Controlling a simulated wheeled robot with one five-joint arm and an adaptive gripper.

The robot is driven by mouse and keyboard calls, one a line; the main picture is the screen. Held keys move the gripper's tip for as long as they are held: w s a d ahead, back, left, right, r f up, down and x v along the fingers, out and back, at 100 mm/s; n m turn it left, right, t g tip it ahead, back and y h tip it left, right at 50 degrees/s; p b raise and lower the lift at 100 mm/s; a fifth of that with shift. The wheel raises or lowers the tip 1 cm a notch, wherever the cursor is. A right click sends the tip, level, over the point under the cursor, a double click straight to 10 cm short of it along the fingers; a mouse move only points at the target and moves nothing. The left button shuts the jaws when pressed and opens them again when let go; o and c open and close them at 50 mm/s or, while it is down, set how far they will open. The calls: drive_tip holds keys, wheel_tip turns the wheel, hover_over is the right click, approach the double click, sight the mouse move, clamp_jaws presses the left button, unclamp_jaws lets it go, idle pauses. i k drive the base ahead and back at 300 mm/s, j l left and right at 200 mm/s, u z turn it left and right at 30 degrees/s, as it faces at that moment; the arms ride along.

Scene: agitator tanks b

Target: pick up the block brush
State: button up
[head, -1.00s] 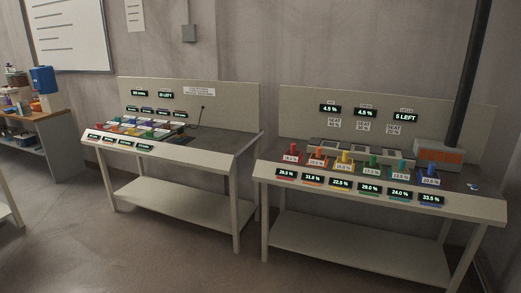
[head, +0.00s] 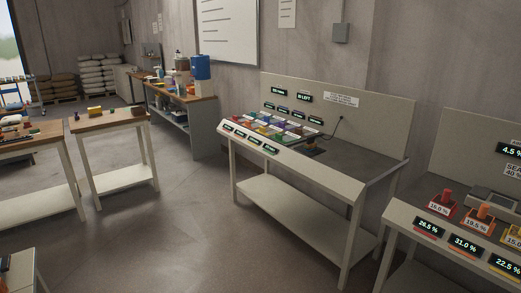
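I cannot pick out the block brush for certain; the objects on the tables are too small to tell. A small yellow block-like item (head: 94,110) lies on the small wooden-topped table (head: 124,118) at the left. My gripper is not in view.
A panelled bench (head: 362,166) with colored bins stands at the centre right. Another bench (head: 404,208) with labelled bins is at the right edge. A long workbench (head: 190,98) with a blue container (head: 201,68) stands against the wall. The floor (head: 170,225) between is clear.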

sight(310, 145)
drive_tip(key=i+j+u, duration=0.15)
drive_tip(key=i+u, duration=0.25)
drive_tip(key=i, duration=0.3)
drive_tip(key=i+u, duration=0.35)
drive_tip(key=i, duration=0.3)
drive_tip(key=i+z, duration=0.15)
drive_tip(key=i, duration=0.35)
drive_tip(key=i+z, duration=0.2)
drive_tip(key=i, duration=0.3)
drive_tip(key=i+j+z, duration=0.15)
drive_tip(key=i, duration=0.35)
drive_tip(key=i+j+z, duration=0.2)
drive_tip(key=i, duration=0.3)
drive_tip(key=i+j+z, duration=0.15)
drive_tip(key=i, duration=0.3)
drive_tip(key=j, duration=0.1)
